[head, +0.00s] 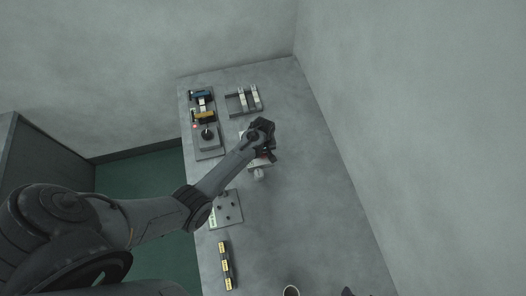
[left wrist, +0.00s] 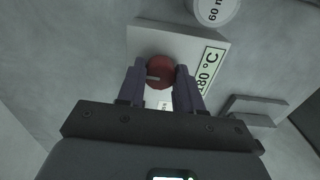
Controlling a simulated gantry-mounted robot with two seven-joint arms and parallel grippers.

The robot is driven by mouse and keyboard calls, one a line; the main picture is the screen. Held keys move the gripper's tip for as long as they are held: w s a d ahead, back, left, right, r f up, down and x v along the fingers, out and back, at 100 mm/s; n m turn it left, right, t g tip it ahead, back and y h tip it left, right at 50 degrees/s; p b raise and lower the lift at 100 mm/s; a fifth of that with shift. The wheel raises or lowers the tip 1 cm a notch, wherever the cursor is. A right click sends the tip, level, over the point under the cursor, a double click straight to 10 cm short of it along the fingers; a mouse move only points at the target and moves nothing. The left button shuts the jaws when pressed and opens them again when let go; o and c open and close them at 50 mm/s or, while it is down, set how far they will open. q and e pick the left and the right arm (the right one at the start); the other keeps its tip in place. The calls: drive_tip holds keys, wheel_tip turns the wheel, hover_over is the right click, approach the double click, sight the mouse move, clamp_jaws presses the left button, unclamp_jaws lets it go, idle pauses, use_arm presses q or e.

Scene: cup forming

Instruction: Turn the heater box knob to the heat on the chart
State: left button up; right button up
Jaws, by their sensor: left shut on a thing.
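The heater box (left wrist: 150,38) is a pale box with a round red knob (left wrist: 160,69) that has a grey bar mark. My left gripper (left wrist: 160,82) is shut on the knob, one dark finger on each side. I cannot make out a chart. A dark tip at the bottom edge of the head view may be my right gripper.
A white round piece marked "60 m" (left wrist: 215,8) is beside the box. A grey rack (head: 243,101) and a tray with blue and yellow parts (head: 202,117) stand at the back. A pegged plate (head: 227,208), yellow blocks (head: 226,266) and a cup (head: 291,292) are nearer. The table's right side is clear.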

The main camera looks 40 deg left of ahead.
use_arm(q)
drive_tip(key=m+p, duration=0.2)
drive_tip(key=m, duration=0.1)
drive_tip(key=shift+r, duration=0.1)
drive_tip(key=m+p, duration=0.1)
drive_tip(key=m, duration=0.2)
drive_tip(key=shift+m+p, duration=0.35)
drive_tip(key=shift+m, duration=0.45)
drive_tip(key=o, duration=1)
drive_tip(key=shift+o, duration=0.2)
wheel_tip(320, 180, up, 11)
drive_tip(key=p, duration=0.1)
drive_tip(key=shift+f, duration=0.2)
